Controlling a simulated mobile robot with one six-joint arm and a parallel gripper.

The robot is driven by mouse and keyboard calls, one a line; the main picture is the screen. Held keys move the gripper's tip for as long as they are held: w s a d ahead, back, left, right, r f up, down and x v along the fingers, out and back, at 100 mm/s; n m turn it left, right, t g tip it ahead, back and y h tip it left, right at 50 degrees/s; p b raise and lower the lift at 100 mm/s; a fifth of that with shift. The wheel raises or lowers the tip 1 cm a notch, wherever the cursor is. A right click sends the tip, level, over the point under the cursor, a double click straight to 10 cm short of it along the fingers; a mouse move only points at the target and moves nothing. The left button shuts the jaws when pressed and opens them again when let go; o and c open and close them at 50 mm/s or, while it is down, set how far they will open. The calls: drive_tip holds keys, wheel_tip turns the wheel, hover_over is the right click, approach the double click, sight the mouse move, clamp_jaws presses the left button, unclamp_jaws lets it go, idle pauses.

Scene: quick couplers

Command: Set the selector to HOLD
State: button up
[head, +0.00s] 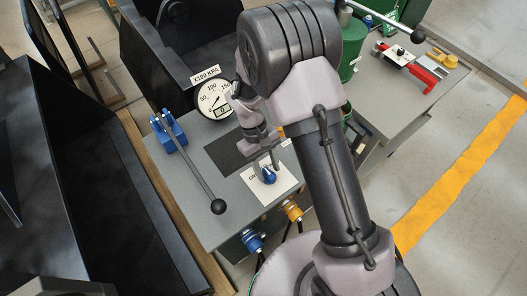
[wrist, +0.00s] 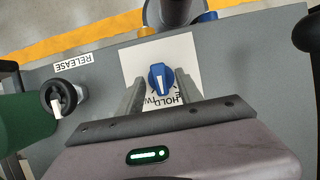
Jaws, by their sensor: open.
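The selector is a blue knob (head: 269,176) with a white pointer line, on a white label plate (head: 288,177) on the grey bench top. In the wrist view the knob (wrist: 161,78) shows in the middle, its white line running nearly up and down the picture. The word HOLD is readable on the plate (wrist: 133,60) just below right of the knob; other lettering is partly hidden by my fingers. My gripper (wrist: 159,80) is open, one finger on each side of the knob. In the head view my gripper (head: 263,166) is at the knob; contact cannot be told.
A pressure gauge (head: 214,100) and a blue-based lever with a black ball (head: 218,206) stand left of the selector. Blue (head: 252,240) and orange (head: 292,211) couplers are on the front face. A RELEASE label (wrist: 73,62) and a black round fitting (wrist: 60,98) lie left in the wrist view.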

drive_tip(key=p+v, duration=0.5)
drive_tip(key=v, duration=1.1)
drive_tip(key=shift+r, duration=0.25)
drive_tip(key=s+d+r+m+t+y+b, duration=0.1)
drive_tip(key=s+d+r+m+t+b, duration=0.15)
drive_tip(key=r, duration=0.25)
drive_tip(key=s+d+r+m+t+y+b, duration=0.1)
drive_tip(key=d+r+m+y, duration=0.15)
drive_tip(key=r, duration=0.35)
drive_tip(key=s+d+r+m+t+b, duration=0.1)
drive_tip(key=s+d+m+t+b, duration=0.1)
drive_tip(key=s, duration=0.5)
drive_tip(key=s+d+r+m+t+y+b, duration=0.1)
drive_tip(key=s+d+r+m+t, duration=0.1)
drive_tip(key=s, duration=0.5)
drive_tip(key=shift+d+m+t+b, duration=0.4)
drive_tip(key=shift+d+m+t, duration=0.4)
drive_tip(key=shift+m+t, duration=0.3)
drive_tip(key=shift+r, duration=0.1)
